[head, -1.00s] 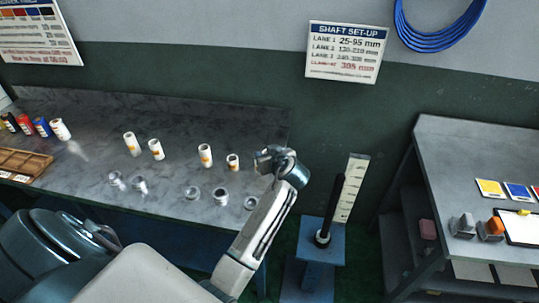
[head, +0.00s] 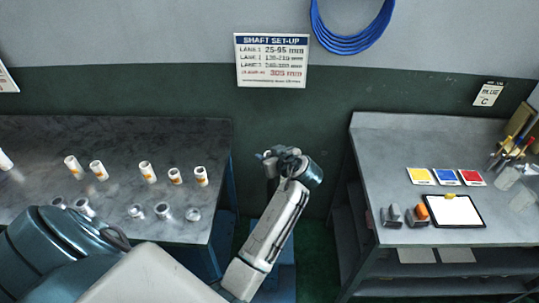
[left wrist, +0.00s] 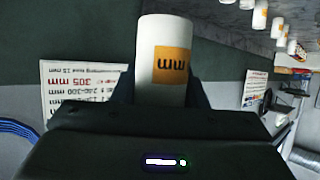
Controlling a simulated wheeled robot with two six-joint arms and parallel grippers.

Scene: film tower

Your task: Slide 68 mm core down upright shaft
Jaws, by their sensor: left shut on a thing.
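My left gripper (head: 283,153) is raised between the two benches, in front of the green wall. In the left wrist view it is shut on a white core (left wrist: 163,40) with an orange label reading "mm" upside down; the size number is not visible. I cannot make the core out in the head view. The blue shaft stand (head: 284,283) shows partly behind my left arm. The upright black shaft is hidden behind the arm and gripper, so how the core lies relative to it cannot be told. My right gripper is not in view.
The left bench (head: 40,135) holds several white cores and metal rings. The right bench (head: 385,150) holds coloured cards, small blocks and a clipboard (head: 455,211). A shaft set-up sign (head: 271,60) and a blue hose coil (head: 352,40) are on the wall.

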